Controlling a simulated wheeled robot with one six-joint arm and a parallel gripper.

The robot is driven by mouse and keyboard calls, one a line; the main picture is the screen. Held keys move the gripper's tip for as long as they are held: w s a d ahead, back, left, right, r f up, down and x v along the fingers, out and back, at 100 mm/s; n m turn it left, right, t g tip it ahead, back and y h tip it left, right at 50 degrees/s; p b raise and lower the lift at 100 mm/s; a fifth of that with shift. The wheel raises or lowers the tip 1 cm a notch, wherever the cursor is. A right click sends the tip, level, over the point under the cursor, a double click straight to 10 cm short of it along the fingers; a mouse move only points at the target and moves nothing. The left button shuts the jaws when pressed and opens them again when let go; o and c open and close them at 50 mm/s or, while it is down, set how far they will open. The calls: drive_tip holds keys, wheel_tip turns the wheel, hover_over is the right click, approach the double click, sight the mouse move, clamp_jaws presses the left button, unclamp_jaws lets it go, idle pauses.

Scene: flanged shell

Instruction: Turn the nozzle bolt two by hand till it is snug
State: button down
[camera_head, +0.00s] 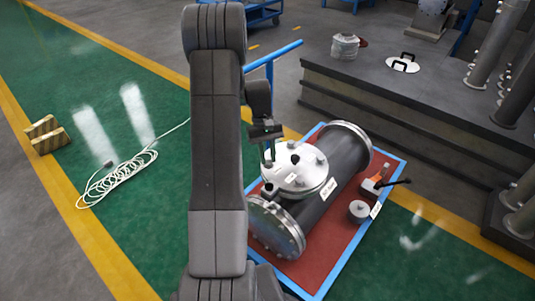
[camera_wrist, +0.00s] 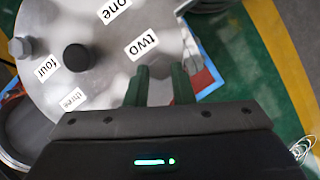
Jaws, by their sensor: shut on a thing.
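The nozzle's round metal cover (camera_head: 312,178) sits on top of the dark flanged shell (camera_head: 346,158). In the wrist view the cover (camera_wrist: 100,45) carries labels one, two, three and four around a dark central knob (camera_wrist: 77,57). My gripper (camera_head: 268,162) reaches down at the cover's left edge. In the wrist view its two green fingers (camera_wrist: 160,72) stand just beyond the label "two" (camera_wrist: 141,44). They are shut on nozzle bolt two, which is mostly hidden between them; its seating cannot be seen. A bolt (camera_wrist: 22,47) by label four stands free at the left.
The shell lies on a red, blue-edged pallet (camera_head: 352,240). A coiled white cable (camera_head: 120,178) is on the green floor. A grey plinth (camera_head: 400,100) stands behind.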

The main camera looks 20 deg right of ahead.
drive_tip(key=shift+w+r, duration=0.1)
drive_tip(key=shift+r, duration=0.05)
drive_tip(key=c, duration=1.2)
unclamp_jaws()
drive_tip(key=shift+c, duration=0.2)
drive_tip(key=p+v, duration=0.2)
drive_tip(key=v, duration=1.1)
drive_tip(key=shift+r, duration=0.35)
drive_tip(key=shift+f, duration=0.15)
drive_tip(key=b+x, duration=0.2)
drive_tip(key=x, duration=1.1)
drive_tip(key=shift+f, duration=0.35)
